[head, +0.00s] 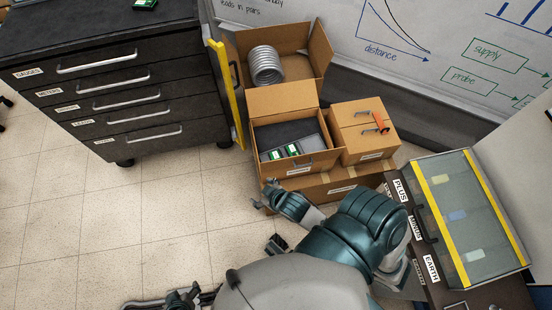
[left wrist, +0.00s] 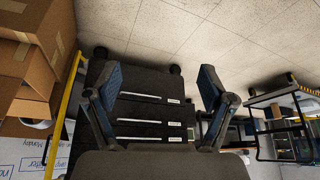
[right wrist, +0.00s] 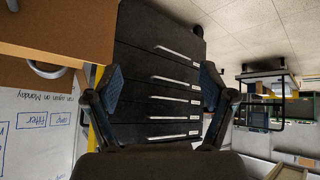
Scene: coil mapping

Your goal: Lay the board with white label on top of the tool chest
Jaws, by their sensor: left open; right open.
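The black tool chest (head: 95,30) with several labelled drawers stands at the upper left of the head view. A small green board with a white patch (head: 145,4) lies on its top, cut by the frame edge. Two more green boards with white patches, a left one (head: 275,155) and a right one (head: 292,150), lie in an open cardboard box; their labels are too small to read. My left gripper (head: 180,298) is low at the bottom edge, open and far from the boards. My right gripper (head: 270,219) is open and empty, in front of the boxes.
A closed box with an orange-handled item (head: 381,124) sits right of the open box. A box with a metal coil (head: 265,66) is behind. A glass-lidded case (head: 470,215) labelled PLUS and EARTH is at right. A yellow strip (head: 226,95) edges the chest.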

